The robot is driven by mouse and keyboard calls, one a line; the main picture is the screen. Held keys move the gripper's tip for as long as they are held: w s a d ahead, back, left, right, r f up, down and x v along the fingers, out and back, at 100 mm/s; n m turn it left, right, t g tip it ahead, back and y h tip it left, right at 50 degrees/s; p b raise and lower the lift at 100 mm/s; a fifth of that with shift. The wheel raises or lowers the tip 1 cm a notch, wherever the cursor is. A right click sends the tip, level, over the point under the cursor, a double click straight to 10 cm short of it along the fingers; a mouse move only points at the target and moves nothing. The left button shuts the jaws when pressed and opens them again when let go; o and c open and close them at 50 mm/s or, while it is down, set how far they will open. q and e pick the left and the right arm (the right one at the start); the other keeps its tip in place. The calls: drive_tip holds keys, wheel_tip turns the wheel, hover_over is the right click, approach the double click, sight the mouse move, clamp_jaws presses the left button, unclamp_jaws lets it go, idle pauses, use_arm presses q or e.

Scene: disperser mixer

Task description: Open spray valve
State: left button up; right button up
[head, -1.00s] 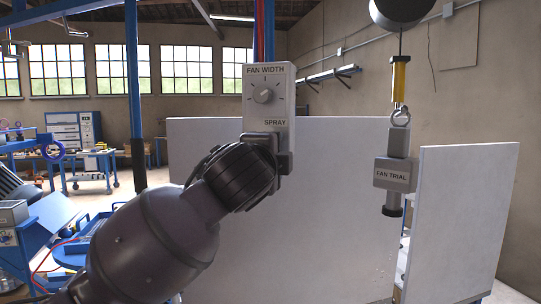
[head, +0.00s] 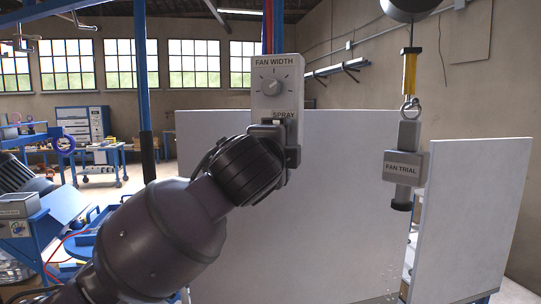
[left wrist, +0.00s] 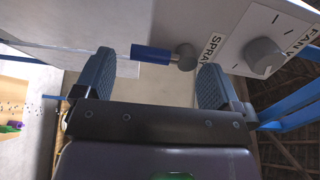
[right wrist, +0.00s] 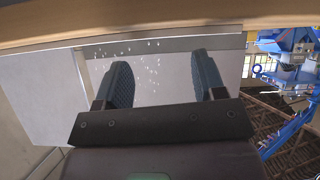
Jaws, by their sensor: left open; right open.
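The grey spray control box (head: 278,98) is labelled FAN WIDTH and SPRAY and carries a round fan knob (head: 271,87). In the left wrist view the spray valve lever (left wrist: 151,53) has a blue handle and a metal pivot beside the SPRAY label; the fan knob (left wrist: 263,57) is to its right. My left gripper (left wrist: 155,68) is open, with the blue handle between or just beyond its fingertips; contact cannot be told. In the head view my wrist hides the lever. My right gripper (right wrist: 155,75) is open and empty, and is outside the head view.
A grey FAN TRIAL block (head: 403,166) hangs from a hook to the right of the box. Pale panels (head: 350,200) stand behind and to the right. A blue post (head: 142,90) and a cart (head: 45,225) are at the left.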

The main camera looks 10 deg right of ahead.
use_arm(q)
drive_tip(key=b+v, duration=0.1)
drive_tip(key=v, duration=0.9)
